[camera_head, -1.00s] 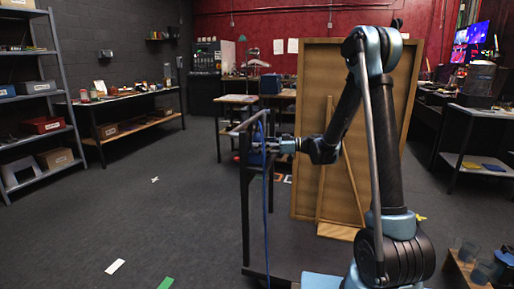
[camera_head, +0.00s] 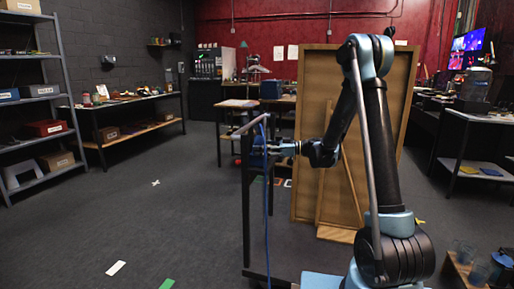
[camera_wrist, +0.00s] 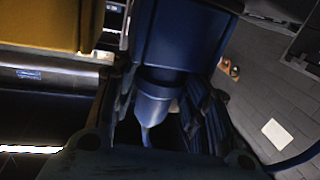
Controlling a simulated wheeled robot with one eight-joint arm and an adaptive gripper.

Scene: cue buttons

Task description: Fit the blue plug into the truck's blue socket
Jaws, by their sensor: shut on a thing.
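My gripper (camera_head: 272,149) is at the dark upright frame (camera_head: 247,205) in the head view. In the wrist view my gripper (camera_wrist: 160,118) is shut on the blue plug (camera_wrist: 153,98), with dark fingers around it. A blue cable (camera_head: 266,205) hangs from the plug towards the floor and also shows in the wrist view (camera_wrist: 147,136). A larger blue block (camera_wrist: 185,35) lies directly beyond the plug, in line with it. I cannot tell whether this block is the blue socket's housing or part of the plug, nor how deep any fit is.
A yellow block (camera_wrist: 40,22) is beside the blue one in the wrist view. A tall wooden panel (camera_head: 385,120) stands behind my arm. Shelves (camera_head: 35,90) and a bench (camera_head: 125,100) line the left wall. The floor at left is clear.

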